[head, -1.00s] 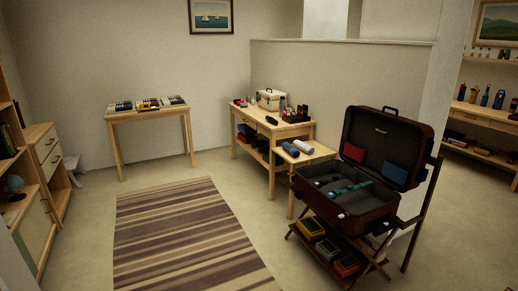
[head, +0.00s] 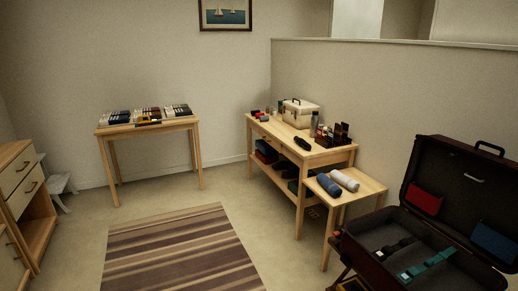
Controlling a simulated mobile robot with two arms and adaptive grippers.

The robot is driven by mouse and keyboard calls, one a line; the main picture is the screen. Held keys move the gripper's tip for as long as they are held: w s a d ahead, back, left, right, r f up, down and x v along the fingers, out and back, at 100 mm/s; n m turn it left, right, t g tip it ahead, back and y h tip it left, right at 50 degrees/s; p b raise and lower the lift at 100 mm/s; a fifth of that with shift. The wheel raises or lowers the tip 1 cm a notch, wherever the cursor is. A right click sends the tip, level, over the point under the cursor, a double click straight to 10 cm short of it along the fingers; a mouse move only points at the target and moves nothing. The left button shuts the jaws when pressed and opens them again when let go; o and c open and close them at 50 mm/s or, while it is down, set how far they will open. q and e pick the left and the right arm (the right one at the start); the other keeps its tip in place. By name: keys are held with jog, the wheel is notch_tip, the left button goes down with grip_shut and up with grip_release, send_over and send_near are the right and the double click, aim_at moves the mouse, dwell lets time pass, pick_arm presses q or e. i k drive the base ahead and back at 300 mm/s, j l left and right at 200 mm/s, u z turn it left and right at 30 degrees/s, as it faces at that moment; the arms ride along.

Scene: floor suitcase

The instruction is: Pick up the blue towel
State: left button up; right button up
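A blue rolled towel (head: 328,185) lies on a small low wooden table (head: 352,196) at the right of the head view. A white rolled towel (head: 345,180) lies beside it on the right. Neither of my grippers shows in the view.
An open dark suitcase (head: 390,228) on a stand is at the lower right. A longer wooden table (head: 315,155) with a cream case (head: 300,112) stands behind the small table. A table with folded cloths (head: 148,124) is at the back left. A striped rug (head: 180,250) covers open floor.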

aim_at(332, 189)
jog(key=i+u, duration=0.15)
jog(key=i, duration=2.1)
